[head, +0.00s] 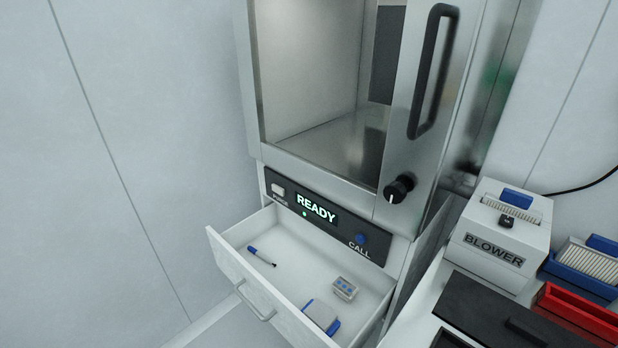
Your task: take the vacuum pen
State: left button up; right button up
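A slim pen-like tool (262,256), blue at one end with a dark tip at the other, lies in the open white drawer (226,256) near its left side. It looks like the vacuum pen. The drawer is pulled out below the handler's panel (318,213), which reads READY. Neither of my grippers is in view. Nothing touches the pen.
The drawer also holds a small grey block (344,288) and a blue-and-white item (321,315). A drawer handle (255,302) sticks out in front. On the right are a BLOWER box (495,248), a red tray (578,316) and a black case (490,308).

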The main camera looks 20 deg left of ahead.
aim_at(254, 250)
jog(key=u, duration=1.2)
jog(key=i+j+z, duration=0.1)
jog(key=z, duration=0.3)
jog(key=j+z, duration=0.4)
jog(key=i+j+z, duration=0.15)
jog(key=z, duration=0.25)
jog(key=j+z, duration=0.2)
jog(key=z, duration=0.2)
